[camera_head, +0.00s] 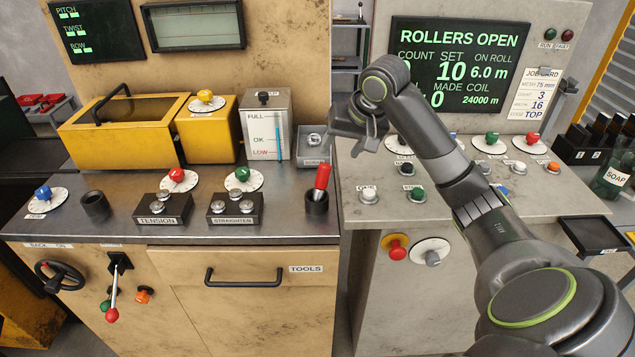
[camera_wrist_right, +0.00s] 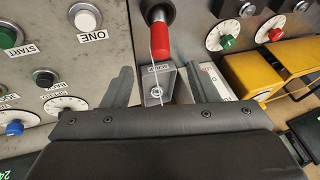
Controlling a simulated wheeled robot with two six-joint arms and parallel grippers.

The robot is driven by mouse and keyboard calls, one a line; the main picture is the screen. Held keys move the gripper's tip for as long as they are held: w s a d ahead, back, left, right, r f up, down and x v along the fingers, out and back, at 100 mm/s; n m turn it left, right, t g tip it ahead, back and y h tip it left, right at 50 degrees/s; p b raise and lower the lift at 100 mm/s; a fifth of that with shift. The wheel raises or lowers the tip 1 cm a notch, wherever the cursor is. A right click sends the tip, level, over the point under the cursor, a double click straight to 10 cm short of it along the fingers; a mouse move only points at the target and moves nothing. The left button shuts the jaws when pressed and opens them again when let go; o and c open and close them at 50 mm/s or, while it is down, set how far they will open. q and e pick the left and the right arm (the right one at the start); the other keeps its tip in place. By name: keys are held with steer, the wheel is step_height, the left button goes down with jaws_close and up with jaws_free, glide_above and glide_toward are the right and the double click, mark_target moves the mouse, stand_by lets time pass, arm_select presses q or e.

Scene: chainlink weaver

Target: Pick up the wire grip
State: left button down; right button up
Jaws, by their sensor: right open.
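The wire grip (camera_head: 322,176) has a red handle and stands tilted in a small black cup (camera_head: 317,203) at the right front of the left machine's metal top. Its lower end is hidden in the cup. My right gripper (camera_head: 356,150) is open and empty, above and to the right of the wire grip. In the right wrist view, the red handle of the wire grip (camera_wrist_right: 160,42) shows beyond my open right gripper (camera_wrist_right: 160,76), in line with the gap between the fingers and apart from them. My left gripper is not in view.
A small metal box (camera_head: 313,143) stands behind the cup. A gauge box (camera_head: 266,125) and yellow housings (camera_head: 125,130) stand further left. Knob boxes (camera_head: 235,209) lie left of the cup. The right machine's panel (camera_head: 410,205) carries several buttons below my arm.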

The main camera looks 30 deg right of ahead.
mark_target(321, 178)
steer(key=x, duration=0.8)
steer(key=shift+w+f+p, duration=0.15)
steer(key=shift+f+p, duration=0.2)
steer(key=shift+p, duration=0.05)
steer(key=shift+w+f, duration=0.2)
steer(key=shift+f, duration=0.25)
steer(key=shift+p+x, duration=0.55)
steer(key=shift+x, duration=2.05)
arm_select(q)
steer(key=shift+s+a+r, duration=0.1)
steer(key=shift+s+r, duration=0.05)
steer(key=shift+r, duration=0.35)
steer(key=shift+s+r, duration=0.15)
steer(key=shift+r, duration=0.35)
arm_select(e)
steer(key=shift+d+r, duration=0.1)
steer(key=c, duration=1.2)
steer(key=shift+o, duration=0.2)
steer(key=shift+w, duration=0.1)
step_height(321, 178, up, 10)
steer(key=shift+f+b, duration=0.1)
steer(key=shift+b, duration=0.65)
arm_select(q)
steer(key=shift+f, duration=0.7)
